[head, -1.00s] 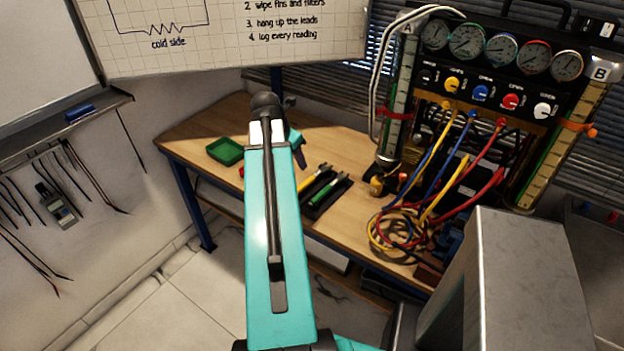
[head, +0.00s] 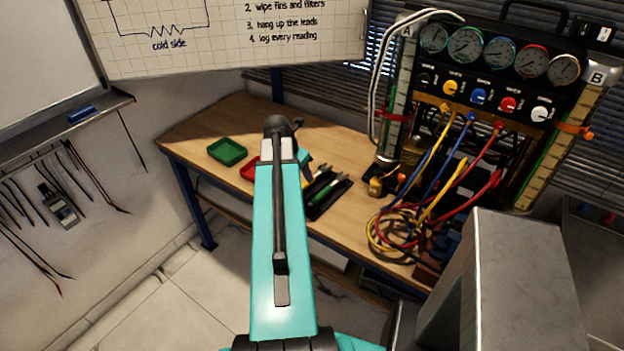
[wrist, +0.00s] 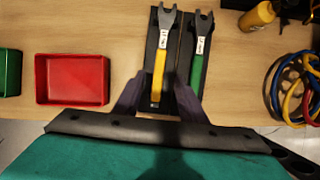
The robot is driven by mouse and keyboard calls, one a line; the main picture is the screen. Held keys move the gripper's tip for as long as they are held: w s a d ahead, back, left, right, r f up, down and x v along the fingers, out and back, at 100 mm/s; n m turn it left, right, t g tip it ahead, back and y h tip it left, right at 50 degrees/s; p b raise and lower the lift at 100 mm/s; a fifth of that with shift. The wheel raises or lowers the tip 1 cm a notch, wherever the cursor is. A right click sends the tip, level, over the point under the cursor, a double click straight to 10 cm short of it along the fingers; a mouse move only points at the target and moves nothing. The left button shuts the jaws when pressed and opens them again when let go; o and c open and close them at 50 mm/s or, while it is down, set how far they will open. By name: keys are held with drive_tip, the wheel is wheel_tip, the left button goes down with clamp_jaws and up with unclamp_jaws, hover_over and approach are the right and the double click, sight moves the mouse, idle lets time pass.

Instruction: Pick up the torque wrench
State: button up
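Two open-jawed wrenches lie side by side in a black tray (wrist: 152,30): one with a yellow grip (wrist: 160,75), one with a green grip (wrist: 196,72). Both carry small white labels too small to read, so I cannot tell which is the torque wrench. My gripper (wrist: 158,92) is open and empty in the wrist view. Its fingers appear either side of the yellow wrench's grip, the right one near the green grip. I cannot tell its height above them. In the head view my arm partly hides the tray; the green wrench (head: 331,188) shows beside it.
A red tray (wrist: 73,102) and a green tray (head: 227,151) lie left of the wrenches on the wooden bench (head: 240,115). Coiled hoses (head: 400,235) and the gauge panel (head: 500,75) crowd the right. A yellow bottle (wrist: 258,17) stands behind the tools, right of them.

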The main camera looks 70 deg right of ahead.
sight(306, 183)
idle(0.4)
drive_tip(key=shift+p+x, duration=0.95)
drive_tip(key=shift+x, duration=0.45)
drive_tip(key=shift+p+x, duration=0.3)
drive_tip(key=shift+x, duration=0.9)
drive_tip(key=shift+s+f, duration=0.1)
drive_tip(key=shift+f, duration=0.1)
drive_tip(key=shift+c, duration=0.3)
clamp_jaws()
